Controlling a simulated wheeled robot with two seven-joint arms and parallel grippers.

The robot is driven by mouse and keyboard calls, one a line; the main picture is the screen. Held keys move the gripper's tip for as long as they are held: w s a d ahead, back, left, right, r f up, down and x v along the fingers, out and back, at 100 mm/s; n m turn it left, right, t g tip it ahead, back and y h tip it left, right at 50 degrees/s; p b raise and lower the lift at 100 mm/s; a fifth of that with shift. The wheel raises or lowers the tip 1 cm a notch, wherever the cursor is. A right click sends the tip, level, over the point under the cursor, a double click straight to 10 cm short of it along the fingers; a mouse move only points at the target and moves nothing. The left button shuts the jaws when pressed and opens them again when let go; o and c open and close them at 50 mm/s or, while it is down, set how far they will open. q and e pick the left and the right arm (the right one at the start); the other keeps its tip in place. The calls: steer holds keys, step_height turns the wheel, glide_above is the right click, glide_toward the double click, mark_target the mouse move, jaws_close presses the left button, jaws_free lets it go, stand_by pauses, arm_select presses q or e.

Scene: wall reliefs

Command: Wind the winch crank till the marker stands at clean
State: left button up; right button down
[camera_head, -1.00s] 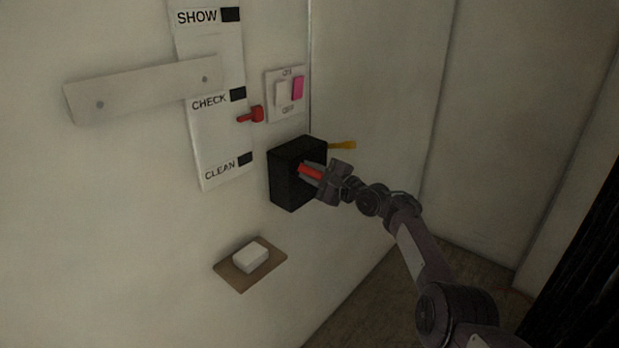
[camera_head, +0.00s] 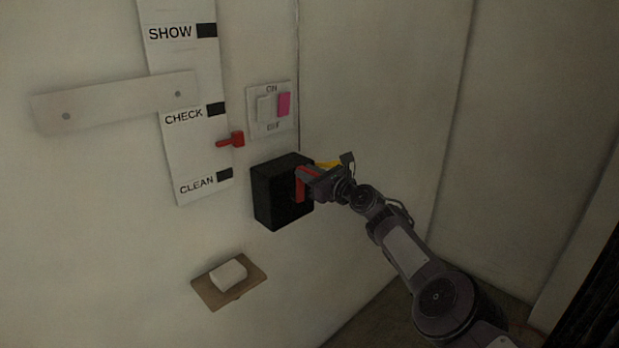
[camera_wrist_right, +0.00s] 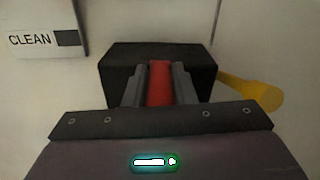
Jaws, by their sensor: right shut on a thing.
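The black winch box (camera_head: 281,192) is fixed to the wall. Its red crank handle (camera_head: 300,185) is between the fingers of my right gripper (camera_head: 308,174), which is shut on it. The right wrist view shows the red handle (camera_wrist_right: 160,84) between both fingers, in front of the box (camera_wrist_right: 115,68). The red marker (camera_head: 236,139) stands beside the white scale strip (camera_head: 190,150), about midway between the CHECK label (camera_head: 184,117) and the CLEAN label (camera_head: 197,185). The SHOW label (camera_head: 170,32) is at the top. My left gripper is out of view.
A yellow lever (camera_wrist_right: 255,92) sticks out at the right of the box, partly hidden by my gripper in the head view. An ON/OFF switch plate (camera_head: 270,124) is above the box. A small shelf (camera_head: 242,290) with a white block (camera_head: 229,273) is below.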

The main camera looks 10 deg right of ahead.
steer(key=shift+w+d+f+m, duration=0.1)
steer(key=shift+w+d+m, duration=0.2)
steer(key=shift+d+m, duration=0.2)
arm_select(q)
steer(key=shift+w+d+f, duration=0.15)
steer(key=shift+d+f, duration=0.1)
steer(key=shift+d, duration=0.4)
arm_select(e)
steer(key=shift+f, duration=0.1)
steer(key=c, duration=1.6)
jaws_free()
steer(key=o, duration=0.4)
steer(key=shift+w+d+f, duration=0.1)
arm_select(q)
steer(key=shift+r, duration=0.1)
